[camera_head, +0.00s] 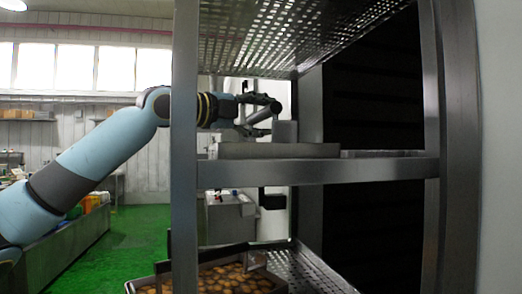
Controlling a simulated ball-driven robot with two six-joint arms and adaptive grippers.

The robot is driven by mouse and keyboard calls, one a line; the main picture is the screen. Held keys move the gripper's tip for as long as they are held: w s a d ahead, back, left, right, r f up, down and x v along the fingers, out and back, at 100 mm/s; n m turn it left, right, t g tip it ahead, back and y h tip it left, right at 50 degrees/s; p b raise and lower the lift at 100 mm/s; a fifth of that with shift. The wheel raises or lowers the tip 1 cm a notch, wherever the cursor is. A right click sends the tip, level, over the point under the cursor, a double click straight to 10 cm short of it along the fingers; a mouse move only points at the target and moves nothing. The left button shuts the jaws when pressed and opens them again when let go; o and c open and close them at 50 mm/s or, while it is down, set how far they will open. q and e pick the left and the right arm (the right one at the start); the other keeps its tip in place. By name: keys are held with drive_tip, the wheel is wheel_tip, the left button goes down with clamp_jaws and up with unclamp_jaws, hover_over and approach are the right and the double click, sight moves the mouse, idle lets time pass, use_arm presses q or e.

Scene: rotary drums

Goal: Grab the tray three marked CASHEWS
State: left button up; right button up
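A metal tray (137,287) filled with small brown-orange pieces sits low in the steel rack, cut off by the bottom edge. No readable CASHEWS marking shows, so I cannot tell whether it is tray three. A grey, shallow tray-like piece (280,151) lies on the middle shelf, with a small upright grey block (286,131) at its back edge. My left gripper (272,112) is above this piece, close to the block. Its dark fingers look spread apart, with nothing seen between them. I cannot tell whether it touches the block. My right gripper is out of view.
The steel rack has a front post (184,120), a perforated upper shelf (290,35) and a middle shelf edge (310,172) in front of my view. A dark panel closes the right side. Green floor (135,240) and a long bench (75,240) lie to the left.

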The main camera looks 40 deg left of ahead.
use_arm(q)
clamp_jaws()
drive_tip(key=shift+r, duration=0.1)
idle(0.5)
